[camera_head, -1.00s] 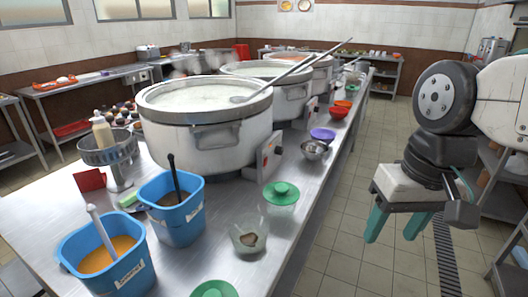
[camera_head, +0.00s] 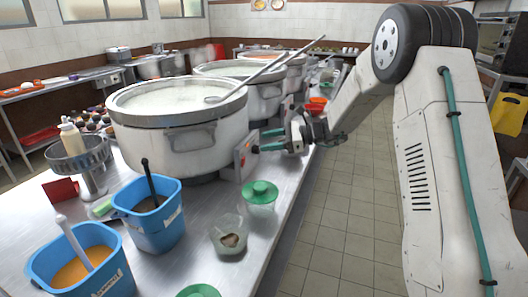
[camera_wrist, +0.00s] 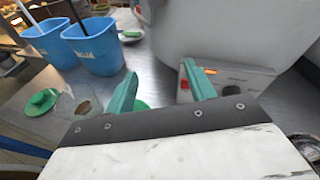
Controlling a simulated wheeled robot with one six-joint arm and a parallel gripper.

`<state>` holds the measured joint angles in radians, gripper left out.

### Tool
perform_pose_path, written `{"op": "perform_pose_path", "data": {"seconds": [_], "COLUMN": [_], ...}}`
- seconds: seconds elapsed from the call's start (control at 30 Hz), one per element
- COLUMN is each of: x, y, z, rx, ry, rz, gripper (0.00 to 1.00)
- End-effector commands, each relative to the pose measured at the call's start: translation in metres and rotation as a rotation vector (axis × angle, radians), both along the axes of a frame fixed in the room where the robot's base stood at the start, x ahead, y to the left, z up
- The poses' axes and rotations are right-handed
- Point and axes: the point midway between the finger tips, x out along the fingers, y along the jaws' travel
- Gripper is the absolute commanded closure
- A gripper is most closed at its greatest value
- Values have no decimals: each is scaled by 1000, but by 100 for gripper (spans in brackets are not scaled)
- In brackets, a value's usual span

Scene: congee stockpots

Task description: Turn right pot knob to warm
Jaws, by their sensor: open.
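The nearest large stockpot (camera_head: 180,125) holds pale congee, with a ladle (camera_head: 235,92) across its rim. Its control box (camera_head: 241,158) faces the aisle, with a red switch and a dark knob (camera_head: 255,149). My gripper (camera_head: 263,140) is open beside this box, its green fingertips close to the knob. I cannot tell whether they touch it. In the wrist view, the fingers (camera_wrist: 160,88) are apart and one overlaps the control box (camera_wrist: 240,84). More pots (camera_head: 262,92) with boxes stand behind.
A green lid (camera_head: 260,193) and a glass bowl (camera_head: 229,238) lie on the counter near the box. Blue tubs (camera_head: 150,225) stand at the front left. An orange bowl (camera_head: 317,104) is beyond my gripper. The tiled aisle (camera_head: 340,220) is clear.

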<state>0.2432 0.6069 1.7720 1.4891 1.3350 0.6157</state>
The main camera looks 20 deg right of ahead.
Motion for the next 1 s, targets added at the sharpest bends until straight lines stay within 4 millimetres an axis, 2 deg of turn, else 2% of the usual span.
{"op": "perform_pose_path", "data": {"seconds": [0.03,0.1,0.2,0.3,0.43,0.57,0.8,1.0], "x": [21,45,71,86,97,105,129,143], "y": [-13,-30,-51,-67,-76,-71,-40,-22], "z": [-24,-48,-78,-101,-116,-119,-119,-119], "rx": [64,148,247,318,366,376,375,374], "ry": [45,93,146,181,204,209,208,209], "rz": [-64,-145,-240,-308,-352,-362,-359,-360], "gripper": [46,46,46,46,46,46,46,46]}}
